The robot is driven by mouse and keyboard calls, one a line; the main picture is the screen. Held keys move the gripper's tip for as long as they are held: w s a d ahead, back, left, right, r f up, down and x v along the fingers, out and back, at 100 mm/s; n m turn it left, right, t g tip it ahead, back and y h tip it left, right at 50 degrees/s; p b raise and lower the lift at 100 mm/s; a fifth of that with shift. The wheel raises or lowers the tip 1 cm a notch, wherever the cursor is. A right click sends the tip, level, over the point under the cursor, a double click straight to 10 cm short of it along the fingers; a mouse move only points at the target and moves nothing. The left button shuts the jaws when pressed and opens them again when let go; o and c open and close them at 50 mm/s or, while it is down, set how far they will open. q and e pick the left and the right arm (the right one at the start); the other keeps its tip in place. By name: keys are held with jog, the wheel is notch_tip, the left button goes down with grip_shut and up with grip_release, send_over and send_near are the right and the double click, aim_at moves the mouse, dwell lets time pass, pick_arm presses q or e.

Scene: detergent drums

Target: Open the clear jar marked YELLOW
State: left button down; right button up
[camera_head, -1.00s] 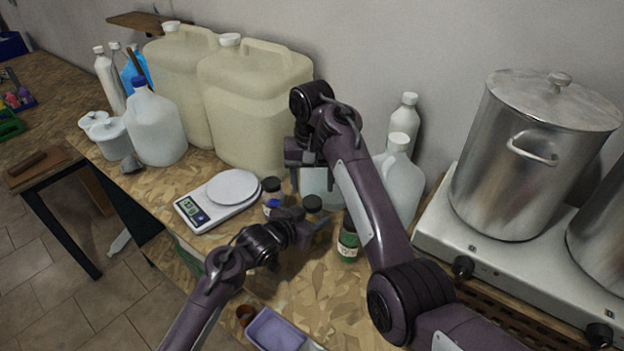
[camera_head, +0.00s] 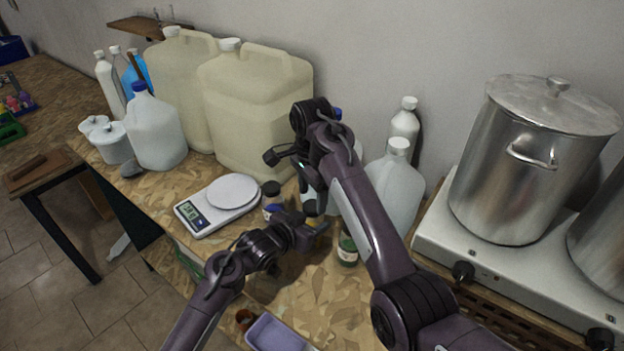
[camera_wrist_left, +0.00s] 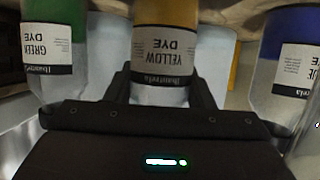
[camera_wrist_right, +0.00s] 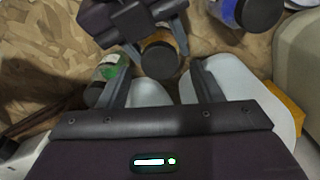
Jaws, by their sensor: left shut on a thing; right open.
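The clear jar with the YELLOW DYE label (camera_wrist_left: 165,60) is upright between the fingers of my left gripper (camera_head: 308,228), which is shut on it. Its yellow contents show in the head view (camera_head: 314,222). In the right wrist view its dark round lid (camera_wrist_right: 160,60) is on the jar. My right gripper (camera_wrist_right: 160,75) is open and empty, above the jar, with the lid just beyond the space between its fingers. In the head view the right forearm partly hides the right gripper.
A green dye jar (camera_wrist_left: 54,50) and a blue dye jar (camera_wrist_left: 285,65) stand on either side. A white scale (camera_head: 220,205), large jugs (camera_head: 255,115) and a white bottle (camera_head: 397,185) are close by. A hot plate with a steel pot (camera_head: 520,165) is at right.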

jog(key=shift+f, duration=1.3)
jog(key=c, duration=1)
jog(key=n, duration=0.5)
jog(key=shift+n, duration=0.4)
jog(key=n, duration=0.4)
jog(key=shift+n, duration=0.3)
jog(key=n, duration=0.3)
jog(key=o, duration=1.1)
jog(key=shift+c, duration=0.2)
